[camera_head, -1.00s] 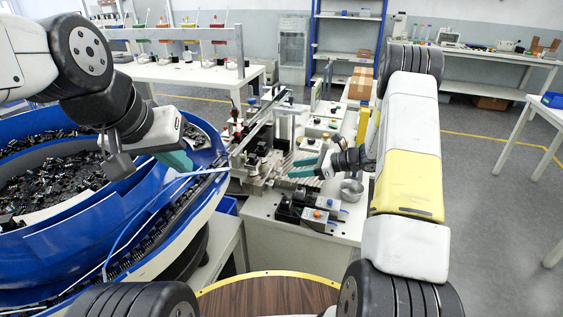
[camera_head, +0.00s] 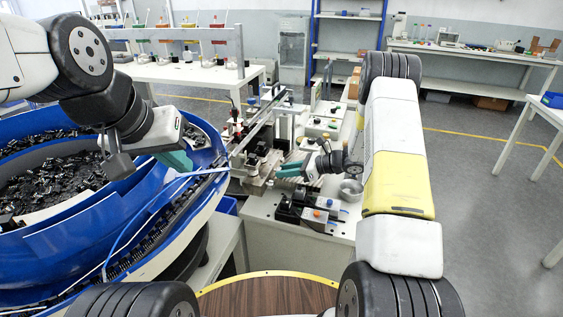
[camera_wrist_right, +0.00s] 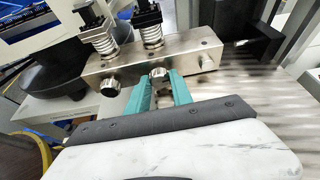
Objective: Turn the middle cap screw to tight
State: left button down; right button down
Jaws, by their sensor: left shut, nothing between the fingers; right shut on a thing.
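The middle cap screw (camera_wrist_right: 158,73) is a small knurled metal knob on the front of a steel block (camera_wrist_right: 128,68) in the right wrist view. My right gripper (camera_wrist_right: 160,78) has its teal fingers on either side of this screw and is shut on it. The fingertips hide part of the screw's sides. In the head view the right gripper (camera_head: 281,172) reaches into the metal fixture, where the screw is too small to make out. My left gripper (camera_head: 178,161) is shut and empty above the rim of the blue bowl.
Another knurled cap screw (camera_wrist_right: 110,88) sits left of the middle one, and a further screw position (camera_wrist_right: 207,63) is to its right. Two springs stand on the block. The blue bowl feeder (camera_head: 75,245) with black connectors fills the left. A small metal cup (camera_head: 350,190) stands nearby.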

jog(key=shift+w+m+g+y, duration=0.15)
jog(key=shift+m+g+y, duration=0.25)
jog(key=shift+m+g, duration=0.8)
jog(key=c, duration=1.1)
grip_release()
jog(key=shift+t, duration=0.3)
